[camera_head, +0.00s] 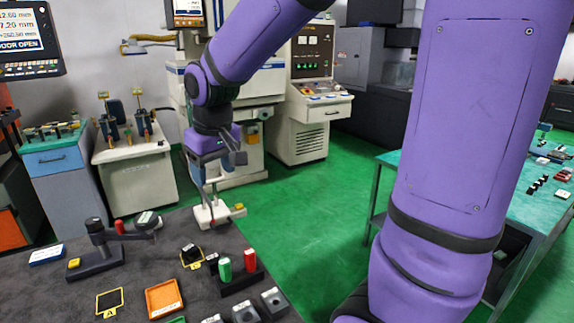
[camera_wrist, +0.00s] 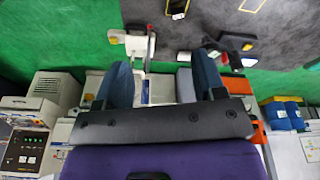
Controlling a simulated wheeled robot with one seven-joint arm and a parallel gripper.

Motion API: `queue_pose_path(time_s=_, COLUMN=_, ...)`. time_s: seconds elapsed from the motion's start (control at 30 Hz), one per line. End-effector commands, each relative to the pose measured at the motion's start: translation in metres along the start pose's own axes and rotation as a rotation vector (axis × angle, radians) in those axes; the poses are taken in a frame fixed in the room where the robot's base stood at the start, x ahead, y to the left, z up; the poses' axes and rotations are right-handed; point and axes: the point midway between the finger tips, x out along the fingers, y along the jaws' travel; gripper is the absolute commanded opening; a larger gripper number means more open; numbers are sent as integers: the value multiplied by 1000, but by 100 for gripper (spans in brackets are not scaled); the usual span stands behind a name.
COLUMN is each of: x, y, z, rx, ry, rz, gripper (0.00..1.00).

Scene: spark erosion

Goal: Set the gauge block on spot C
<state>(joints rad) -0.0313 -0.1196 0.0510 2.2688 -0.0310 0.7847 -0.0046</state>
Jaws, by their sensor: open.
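My gripper (camera_head: 220,166) hangs over the back edge of the dark table, open. In the wrist view its two blue-grey fingers (camera_wrist: 164,72) are spread, with nothing held between them. I cannot pick out the gauge block for certain; a small black block (camera_head: 190,251) lies at a yellow-outlined spot (camera_head: 192,264) whose letter is too small to read. The block also shows in the wrist view (camera_wrist: 178,7). Another yellow-outlined spot, apparently marked A (camera_head: 109,302), is bare. I cannot make out a spot lettered C.
A white stand (camera_head: 215,215) is below my gripper at the table edge. A dark rack holds a green and a red cylinder (camera_head: 225,268). An orange tray (camera_head: 163,298), grey blocks (camera_head: 273,300) and a dark fixture (camera_head: 95,263) crowd the table (camera_head: 50,290). Green floor lies beyond.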

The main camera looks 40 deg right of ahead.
Motion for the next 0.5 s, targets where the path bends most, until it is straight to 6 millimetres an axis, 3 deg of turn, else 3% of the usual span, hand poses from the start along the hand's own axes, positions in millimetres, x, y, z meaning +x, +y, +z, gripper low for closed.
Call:
queue_pose_path(time_s=0.2, x=-43, y=6, z=44, rx=32, ry=72, rz=6, gripper=64)
queue_pose_path(time_s=0.5, x=-82, y=9, z=109, rx=72, ry=163, rz=7, gripper=64)
